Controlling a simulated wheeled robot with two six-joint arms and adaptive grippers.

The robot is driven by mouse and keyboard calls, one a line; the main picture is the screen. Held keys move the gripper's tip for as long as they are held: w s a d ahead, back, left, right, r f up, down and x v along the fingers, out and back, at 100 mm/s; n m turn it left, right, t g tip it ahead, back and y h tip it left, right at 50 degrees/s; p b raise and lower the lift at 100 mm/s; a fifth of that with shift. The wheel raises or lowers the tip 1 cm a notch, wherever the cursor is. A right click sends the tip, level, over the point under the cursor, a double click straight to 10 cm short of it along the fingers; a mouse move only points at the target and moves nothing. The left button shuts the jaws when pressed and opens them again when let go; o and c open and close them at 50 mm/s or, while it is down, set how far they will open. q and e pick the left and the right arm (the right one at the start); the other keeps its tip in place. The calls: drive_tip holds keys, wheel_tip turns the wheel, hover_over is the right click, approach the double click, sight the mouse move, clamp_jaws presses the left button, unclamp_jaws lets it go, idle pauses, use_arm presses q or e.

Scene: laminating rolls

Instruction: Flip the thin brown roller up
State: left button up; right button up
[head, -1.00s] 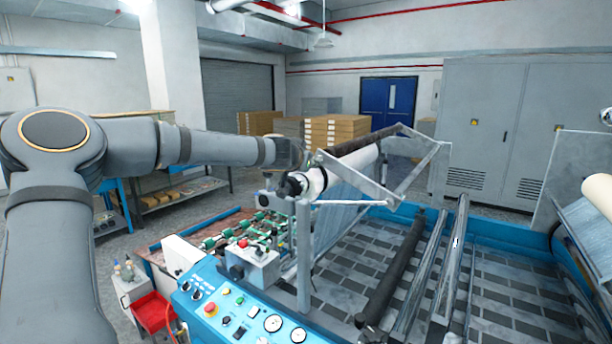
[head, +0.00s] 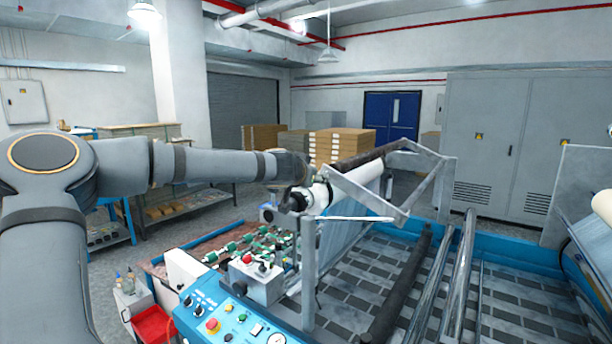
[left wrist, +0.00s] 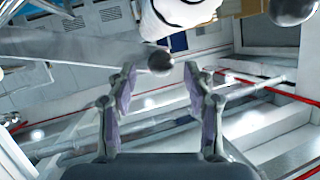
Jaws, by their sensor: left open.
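A thin dark brown roller (head: 368,157) lies along the top of the metal swing frame (head: 365,195), beside a thicker white roll (head: 345,184). My left arm reaches in from the left to the near end of this frame. My left gripper (left wrist: 158,82) is open in the left wrist view, with two apart fingers. A dark round knob (left wrist: 160,61) shows near the fingertips, at the end of a grey bar; I cannot tell whether it touches them. The fingers are largely hidden in the head view by my arm. My right gripper is not in view.
Another dark roller (head: 404,285) and shiny metal bars (head: 457,275) lie over the grey patterned bed. A blue control panel (head: 235,322) with buttons and gauges stands in front. A red tray (head: 153,325) is lower left. Stacked boxes (head: 345,143) stand behind.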

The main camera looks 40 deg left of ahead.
use_arm(q)
drive_tip(key=v, duration=1)
drive_tip(key=shift+s+r, duration=0.15)
drive_tip(key=shift+s, duration=0.15)
drive_tip(key=shift+w, duration=0.1)
